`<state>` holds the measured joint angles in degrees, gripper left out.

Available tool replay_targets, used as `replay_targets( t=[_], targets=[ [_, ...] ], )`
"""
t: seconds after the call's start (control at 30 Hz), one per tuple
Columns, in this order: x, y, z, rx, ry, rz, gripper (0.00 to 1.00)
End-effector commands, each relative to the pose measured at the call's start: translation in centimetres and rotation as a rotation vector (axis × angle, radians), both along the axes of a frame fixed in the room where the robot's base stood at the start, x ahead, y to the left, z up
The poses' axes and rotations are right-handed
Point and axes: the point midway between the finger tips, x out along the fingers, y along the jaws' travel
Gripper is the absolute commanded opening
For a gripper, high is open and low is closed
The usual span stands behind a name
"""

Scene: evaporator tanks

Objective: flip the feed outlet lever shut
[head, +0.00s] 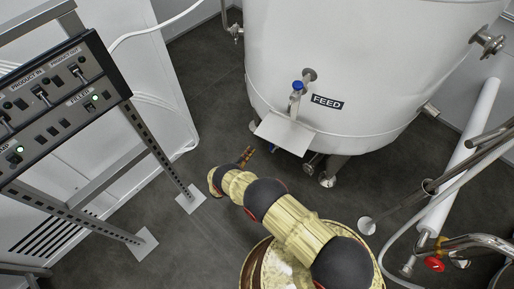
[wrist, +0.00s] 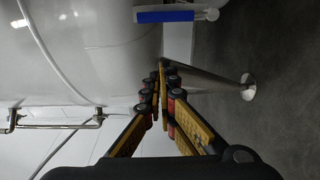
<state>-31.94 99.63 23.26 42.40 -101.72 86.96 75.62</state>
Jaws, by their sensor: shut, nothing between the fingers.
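The feed tank (head: 350,60) is a large white cylinder with a black FEED label (head: 326,101). A small outlet with a blue-tipped lever (head: 297,86) sticks out of its wall, left of the label. In the wrist view a blue bar with a pale rounded end (wrist: 165,15), which looks like this lever's handle, lies across the top edge. My gripper (head: 248,150) is low, left of the tank and below the lever in the picture, apart from it. In the wrist view my gripper (wrist: 160,68) has its fingers together, with nothing between them. The lever's mount is out of the wrist view.
A white plate (head: 284,133) juts out under the outlet, near my gripper. A control panel on a metal frame (head: 60,90) stands at left. Pipes and a red-knobbed valve (head: 433,264) are at lower right. A tank leg (wrist: 215,78) shows beyond my fingers.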

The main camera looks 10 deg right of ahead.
Motion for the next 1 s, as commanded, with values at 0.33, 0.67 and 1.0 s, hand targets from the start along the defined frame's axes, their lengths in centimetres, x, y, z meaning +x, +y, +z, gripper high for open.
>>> replay_targets(
  t=[0.33,0.67,1.0],
  targets=[
    [4.3,-4.6,-0.2,0.001,-0.001,-0.004,0.00],
    [4.2,-7.6,0.0,-0.001,0.002,0.000,0.00],
    [2.8,-8.3,0.0,0.000,0.000,0.001,0.00]
  ],
)
